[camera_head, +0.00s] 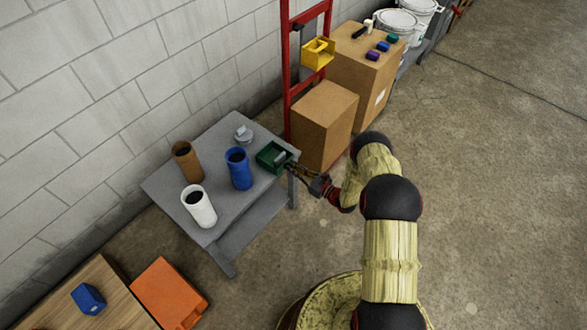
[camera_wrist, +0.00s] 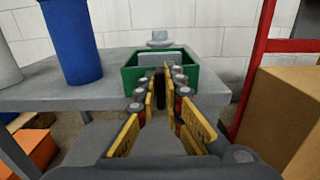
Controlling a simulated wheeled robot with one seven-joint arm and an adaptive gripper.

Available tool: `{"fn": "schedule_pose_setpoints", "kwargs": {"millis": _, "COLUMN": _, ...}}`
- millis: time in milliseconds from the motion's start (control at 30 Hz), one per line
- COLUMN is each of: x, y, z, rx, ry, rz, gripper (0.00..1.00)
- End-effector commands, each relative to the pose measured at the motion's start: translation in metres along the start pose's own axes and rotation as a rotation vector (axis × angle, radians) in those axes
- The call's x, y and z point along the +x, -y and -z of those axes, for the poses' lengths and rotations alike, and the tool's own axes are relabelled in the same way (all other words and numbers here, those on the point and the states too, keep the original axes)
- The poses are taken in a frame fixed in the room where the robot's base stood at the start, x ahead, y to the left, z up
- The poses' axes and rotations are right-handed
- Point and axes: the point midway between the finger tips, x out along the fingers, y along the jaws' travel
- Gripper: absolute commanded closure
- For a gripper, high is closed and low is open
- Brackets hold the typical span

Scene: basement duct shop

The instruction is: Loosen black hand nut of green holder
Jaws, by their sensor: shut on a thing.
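The green holder (camera_head: 270,155) is an open box at the right edge of the grey table, and it shows in the middle of the wrist view (camera_wrist: 133,78). A grey block-like part stands inside it. My gripper (camera_head: 291,168) reaches it from the right side. In the wrist view my gripper (camera_wrist: 160,90) has its yellow-padded fingers on either side of a small dark piece, the black hand nut (camera_wrist: 159,84), at the holder's near side. The fingers are shut on it. Most of the nut is hidden by the fingers.
A blue cylinder (camera_head: 238,168), a white one (camera_head: 199,206), a brown one (camera_head: 187,161) and a grey knobbed piece (camera_head: 243,135) stand on the grey table (camera_head: 225,205). A red frame (camera_head: 287,75) and cardboard box (camera_head: 322,125) stand close behind the gripper.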

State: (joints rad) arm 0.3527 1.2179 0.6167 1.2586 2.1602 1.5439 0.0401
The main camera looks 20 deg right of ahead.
Motion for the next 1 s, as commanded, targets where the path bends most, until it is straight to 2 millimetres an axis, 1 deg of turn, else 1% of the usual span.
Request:
{"fn": "schedule_pose_setpoints", "kwargs": {"millis": 367, "x": -0.0001, "y": -0.0004, "z": 0.0003, "rx": -0.009, "ry": 0.0, "rz": 0.0, "gripper": 1.0}}
{"fn": "schedule_pose_setpoints", "kwargs": {"millis": 567, "x": 0.0001, "y": -0.001, "z": 0.0006, "rx": -0.072, "ry": 0.0, "rz": 0.0, "gripper": 1.0}}
{"fn": "schedule_pose_setpoints", "kwargs": {"millis": 767, "x": 0.0002, "y": -0.0029, "z": 0.0015, "rx": -0.208, "ry": 0.0, "rz": -0.001, "gripper": 1.0}}
{"fn": "schedule_pose_setpoints", "kwargs": {"millis": 1000, "x": 0.0002, "y": -0.0061, "z": 0.0031, "rx": -0.431, "ry": 0.0, "rz": -0.001, "gripper": 1.0}}
